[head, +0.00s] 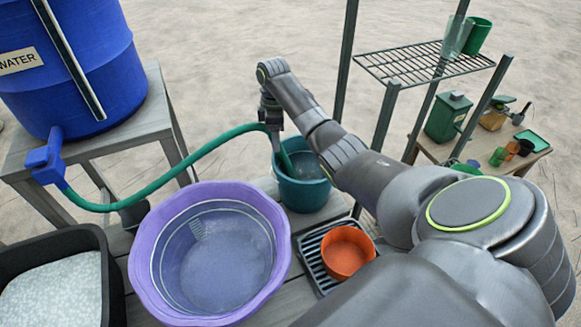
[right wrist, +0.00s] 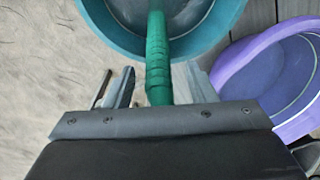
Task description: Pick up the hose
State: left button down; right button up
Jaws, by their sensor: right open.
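The green hose (head: 165,178) runs from the blue tap (head: 47,160) of the water barrel, sags, then rises and bends down into the teal bucket (head: 303,190). My right gripper (head: 275,132) points down at the hose's bend, above the bucket's left rim. In the right wrist view the hose end (right wrist: 158,55) lies between the two spread fingers of the right gripper (right wrist: 161,88), with gaps on both sides. The hose tip is over or in the teal bucket (right wrist: 200,40). My left gripper is not in view.
A purple basin (head: 275,225) stands in front of the bucket, also seen in the right wrist view (right wrist: 235,65). An orange bowl (head: 345,252) sits on a dark rack to the right. The blue water barrel (head: 95,80) is at left. A wire shelf (head: 400,62) stands behind my right arm.

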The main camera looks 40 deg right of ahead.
jog(key=shift+w+a+f+p, duration=0.1)
jog(key=shift+f+p, duration=0.2)
jog(key=shift+f, duration=1.5)
jog(key=c, duration=1)
jog(key=shift+o, duration=0.2)
jog(key=shift+r, duration=0.1)
notch_tip(320, 180, up, 8)
jog(key=shift+r+b, duration=0.15)
jog(key=shift+b, duration=0.4)
notch_tip(320, 180, up, 11)
jog(key=w+a+p, duration=0.2)
jog(key=p, duration=0.8)
jog(key=shift+w+a+p, duration=0.15)
jog(key=shift+p, duration=0.2)
